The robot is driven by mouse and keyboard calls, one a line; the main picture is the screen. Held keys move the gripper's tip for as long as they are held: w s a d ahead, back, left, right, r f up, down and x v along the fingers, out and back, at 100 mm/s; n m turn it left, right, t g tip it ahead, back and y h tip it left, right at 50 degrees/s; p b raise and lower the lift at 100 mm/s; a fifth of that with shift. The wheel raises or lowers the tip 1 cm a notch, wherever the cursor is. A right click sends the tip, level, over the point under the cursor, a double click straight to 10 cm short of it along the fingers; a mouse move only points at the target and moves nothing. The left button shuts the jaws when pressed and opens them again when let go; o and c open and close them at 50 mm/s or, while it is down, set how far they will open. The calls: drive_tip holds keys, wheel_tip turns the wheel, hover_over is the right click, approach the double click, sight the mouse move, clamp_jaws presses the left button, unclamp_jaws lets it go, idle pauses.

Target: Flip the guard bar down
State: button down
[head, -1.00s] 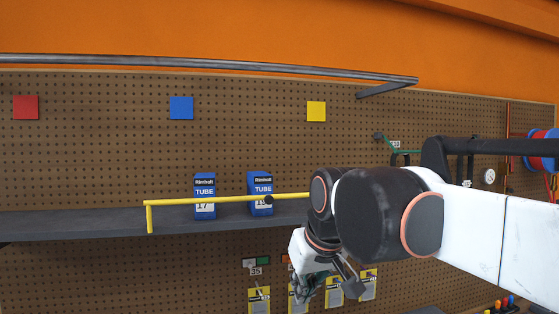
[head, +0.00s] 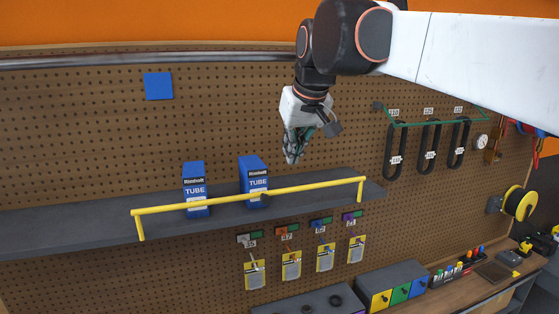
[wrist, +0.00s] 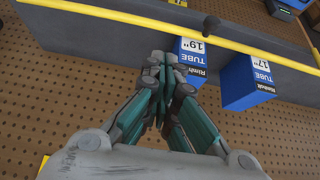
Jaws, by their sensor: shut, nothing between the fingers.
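The yellow guard bar (head: 300,189) runs raised along the front of the grey shelf (head: 95,222), with a short arm at each end and a dark knob (head: 265,200) near its middle. It also shows across the top of the wrist view (wrist: 130,16). Two blue tube boxes, the left one (head: 194,188) and the right one (head: 254,178), stand on the shelf behind the bar. My gripper (head: 292,160) is shut and empty, pointing down above the shelf, right of the right box. In the wrist view its closed fingertips (wrist: 163,62) appear beside a box, apart from the bar.
Pegboard lies behind and below the shelf. Several hooks with yellow-tagged packs (head: 291,265) hang below. Black loops (head: 430,148) hang at right under a green rail. A grey rail (head: 150,60) runs above. The shelf's left part is clear.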

drive_tip(key=shift+w+r, duration=0.1)
idle(0.3)
drive_tip(key=p+x, duration=0.1)
drive_tip(key=x, duration=0.9)
drive_tip(key=shift+p, duration=0.4)
